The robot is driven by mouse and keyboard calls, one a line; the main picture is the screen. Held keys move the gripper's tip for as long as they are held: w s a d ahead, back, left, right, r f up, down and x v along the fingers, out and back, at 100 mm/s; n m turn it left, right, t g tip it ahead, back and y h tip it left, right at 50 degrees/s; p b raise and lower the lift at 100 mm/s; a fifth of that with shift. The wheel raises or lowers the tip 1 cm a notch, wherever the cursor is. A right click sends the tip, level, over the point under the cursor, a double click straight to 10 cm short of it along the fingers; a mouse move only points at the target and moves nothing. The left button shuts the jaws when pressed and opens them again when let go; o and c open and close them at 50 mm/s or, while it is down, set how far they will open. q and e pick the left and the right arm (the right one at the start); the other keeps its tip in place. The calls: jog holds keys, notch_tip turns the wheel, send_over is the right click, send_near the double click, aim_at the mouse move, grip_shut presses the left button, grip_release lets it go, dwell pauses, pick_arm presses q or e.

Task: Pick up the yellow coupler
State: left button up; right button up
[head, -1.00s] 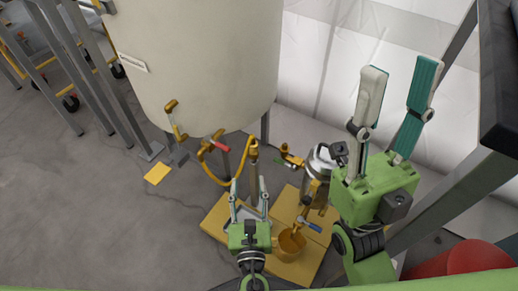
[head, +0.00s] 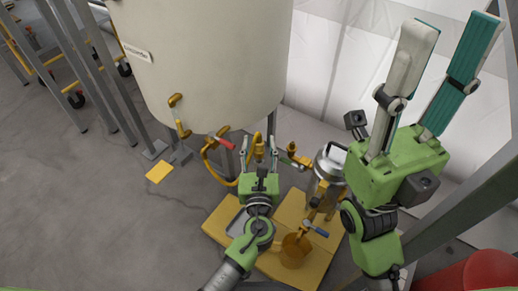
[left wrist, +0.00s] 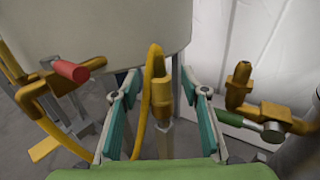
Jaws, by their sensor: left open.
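The yellow coupler (head: 259,149) is an upright yellow fitting at the end of a curved yellow hose, in front of the large cream tank. In the left wrist view the coupler (left wrist: 161,92) stands between the two teal-padded fingers, with visible gaps on both sides. My left gripper (head: 260,146) is open around or just short of it; the exact depth is hard to tell. My right gripper (head: 450,35) is open and empty, raised at the right with its fingers pointing up.
The cream tank (head: 205,60) stands behind, with a red-handled valve (left wrist: 70,70) at left. Another yellow fitting with a green handle (left wrist: 262,115) is at right. A metal canister (head: 328,170) and an orange cup (head: 295,250) stand on the yellow platform (head: 222,208).

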pick_arm(q)
jog(key=shift+w, duration=0.5)
grip_shut()
jog(key=shift+r, duration=0.15)
